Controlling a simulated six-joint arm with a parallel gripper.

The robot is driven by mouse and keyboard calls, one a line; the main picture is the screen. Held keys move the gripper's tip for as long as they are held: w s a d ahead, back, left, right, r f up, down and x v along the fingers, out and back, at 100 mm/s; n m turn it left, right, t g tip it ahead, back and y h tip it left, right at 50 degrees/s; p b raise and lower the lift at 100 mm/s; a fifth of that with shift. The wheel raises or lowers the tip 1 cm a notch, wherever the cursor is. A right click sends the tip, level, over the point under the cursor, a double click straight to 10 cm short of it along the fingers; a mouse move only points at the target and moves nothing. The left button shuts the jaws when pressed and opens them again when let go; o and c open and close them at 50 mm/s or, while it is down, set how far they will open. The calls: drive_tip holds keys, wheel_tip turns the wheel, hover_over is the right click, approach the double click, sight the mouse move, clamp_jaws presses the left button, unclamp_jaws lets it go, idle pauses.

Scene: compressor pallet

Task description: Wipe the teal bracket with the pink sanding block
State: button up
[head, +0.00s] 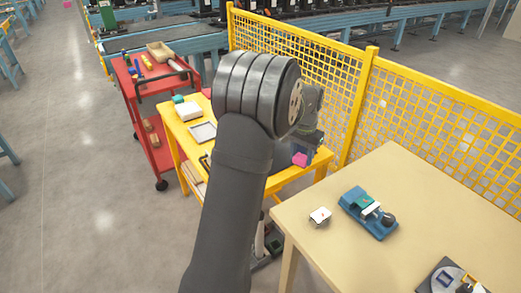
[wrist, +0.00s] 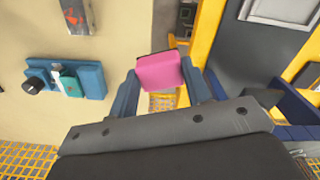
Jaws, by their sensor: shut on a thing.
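The pink sanding block (head: 299,159) is held in my gripper (head: 305,149), over the front end of the yellow table. In the wrist view the pink block (wrist: 160,71) sits between the two blue fingers of my gripper (wrist: 160,80), which are shut on it. The teal bracket (head: 369,208) is in a blue vise (head: 358,198) on the beige table, right of my gripper and apart from it. The wrist view shows the teal bracket (wrist: 71,85) at the left in the vise (wrist: 92,81). My arm hides part of the yellow table.
The beige table (head: 330,258) also bears a small white-topped item (head: 320,215) and a dark fixture (head: 448,279). A yellow mesh fence (head: 420,108) runs behind both tables. A red cart (head: 128,92) stands at the left. A white box (head: 188,111) is on the yellow table.

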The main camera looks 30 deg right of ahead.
sight(361, 204)
drive_tip(key=s+d+m, duration=0.2)
drive_tip(key=s+d, duration=0.3)
drive_tip(key=s, duration=0.5)
drive_tip(key=s+d+m, duration=0.2)
drive_tip(key=s+d, duration=0.4)
drive_tip(key=s, duration=0.4)
drive_tip(key=shift+a+f, duration=0.15)
drive_tip(key=shift+f, duration=1.75)
drive_tip(key=shift+a+f, duration=0.15)
drive_tip(key=shift+f, duration=1.75)
drive_tip(key=shift+d+f, duration=0.35)
drive_tip(key=shift+d, duration=0.4)
drive_tip(key=shift+c, duration=0.7)
drive_tip(key=shift+d, duration=1.3)
drive_tip(key=a, duration=0.4)
wheel_tip(361, 204, up, 8)
drive_tip(key=shift+r, duration=0.1)
